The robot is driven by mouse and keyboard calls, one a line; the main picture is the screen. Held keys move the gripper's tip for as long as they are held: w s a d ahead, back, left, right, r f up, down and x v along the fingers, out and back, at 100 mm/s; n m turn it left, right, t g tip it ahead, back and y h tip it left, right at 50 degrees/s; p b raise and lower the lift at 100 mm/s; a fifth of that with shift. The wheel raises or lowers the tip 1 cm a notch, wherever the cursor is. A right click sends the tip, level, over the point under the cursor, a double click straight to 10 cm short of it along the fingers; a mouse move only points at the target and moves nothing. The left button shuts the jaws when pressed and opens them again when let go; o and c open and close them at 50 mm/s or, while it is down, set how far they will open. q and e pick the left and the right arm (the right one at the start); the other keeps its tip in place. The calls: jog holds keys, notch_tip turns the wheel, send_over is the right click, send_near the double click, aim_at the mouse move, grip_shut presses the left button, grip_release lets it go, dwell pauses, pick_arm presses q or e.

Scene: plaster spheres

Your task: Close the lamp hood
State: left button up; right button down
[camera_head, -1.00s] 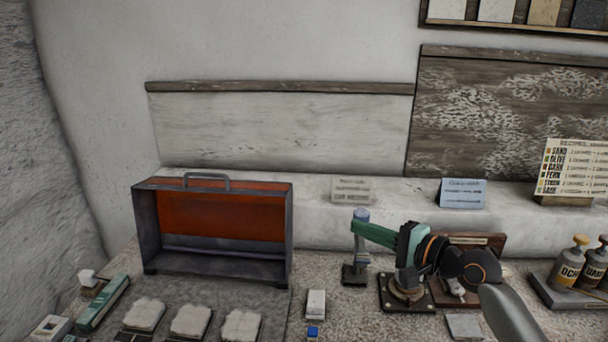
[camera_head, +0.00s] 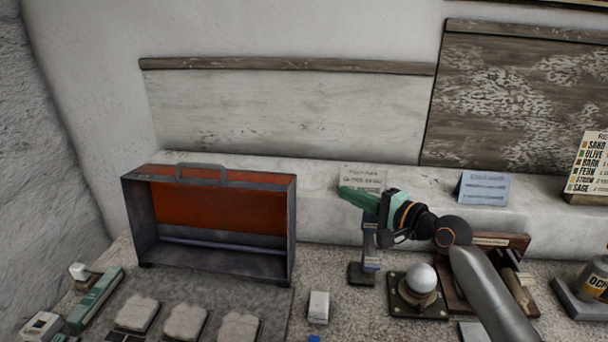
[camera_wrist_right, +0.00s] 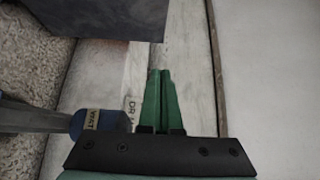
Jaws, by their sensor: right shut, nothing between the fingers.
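The lamp hood (camera_head: 222,185) is a dark grey metal box with a handle on top and an orange-red panel inside. It stands at the left on the bench with its front open toward me. My right gripper (camera_head: 348,194) has green fingers, shut and empty, pointing left, to the right of the hood and apart from it. In the right wrist view the shut fingers (camera_wrist_right: 160,75) show in the middle, and a dark panel (camera_wrist_right: 95,15), likely the hood's side, fills the upper left. My left gripper is not in view.
A blue-topped upright stand (camera_head: 369,250) is just below my right gripper. A white sphere (camera_head: 421,278) rests on a dark base. A pale card (camera_head: 362,178) stands on the ledge behind. Several plaster pieces (camera_head: 186,321) lie before the hood.

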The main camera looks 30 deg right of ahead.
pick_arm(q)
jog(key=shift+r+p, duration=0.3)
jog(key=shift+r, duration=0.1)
pick_arm(e)
jog(key=x, duration=1.4)
jog(key=shift+w, duration=0.15)
